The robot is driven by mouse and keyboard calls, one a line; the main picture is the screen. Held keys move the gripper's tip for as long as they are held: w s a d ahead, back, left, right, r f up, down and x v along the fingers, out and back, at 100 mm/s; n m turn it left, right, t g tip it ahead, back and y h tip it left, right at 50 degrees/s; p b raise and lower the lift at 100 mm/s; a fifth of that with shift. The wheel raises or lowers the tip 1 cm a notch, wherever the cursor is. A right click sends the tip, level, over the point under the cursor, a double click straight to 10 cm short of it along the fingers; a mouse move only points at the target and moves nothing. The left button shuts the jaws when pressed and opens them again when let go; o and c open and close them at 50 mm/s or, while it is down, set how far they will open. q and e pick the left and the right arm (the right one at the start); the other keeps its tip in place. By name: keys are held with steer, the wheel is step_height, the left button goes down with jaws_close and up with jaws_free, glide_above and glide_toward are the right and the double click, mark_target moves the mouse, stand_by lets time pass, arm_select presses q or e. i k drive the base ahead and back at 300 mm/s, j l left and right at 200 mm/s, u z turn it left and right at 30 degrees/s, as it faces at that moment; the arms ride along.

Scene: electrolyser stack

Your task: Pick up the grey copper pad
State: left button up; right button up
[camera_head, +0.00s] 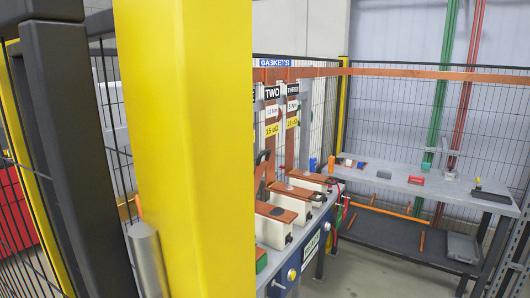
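I cannot make out for sure which thing is the grey copper pad. A small grey block (384,174) lies on the grey bench (462,190) at the right, and another grey piece (416,180) with red on it lies beside it. Both are too small to identify. Neither of my grippers shows in the head view.
A wide yellow post (190,150) and a dark post (75,150) block the left half close by. Behind them, a stack bench holds several cream boxes with brown tops (275,222). A lower shelf (405,237) carries a grey bin (463,247). Mesh fencing (420,110) stands behind.

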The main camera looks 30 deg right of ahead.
mark_target(383, 174)
steer(key=z, duration=1.7)
